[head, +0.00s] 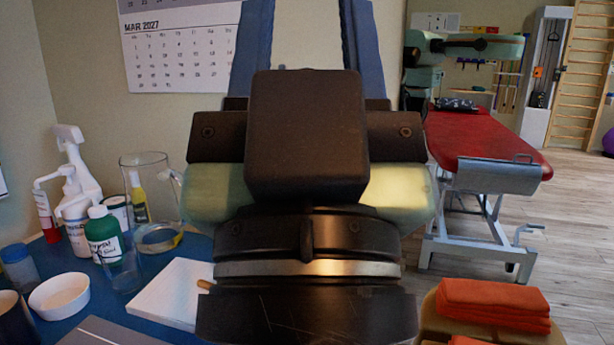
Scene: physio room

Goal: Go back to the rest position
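My gripper (308,25) is in the upper middle of the head view, seen from behind. Its two blue fingers stand apart with bare wall showing between them. Their tips run past the top edge of the picture. Nothing shows between the visible parts of the fingers. My dark wrist fills the centre of the view and hides what lies behind it.
At left, a blue table (85,312) bears bottles, a glass jug (160,238), a white bowl (59,296) and a white tray (172,296). At right are folded orange towels (494,300) and a red treatment table (480,142). Wooden floor (580,235) lies open at far right.

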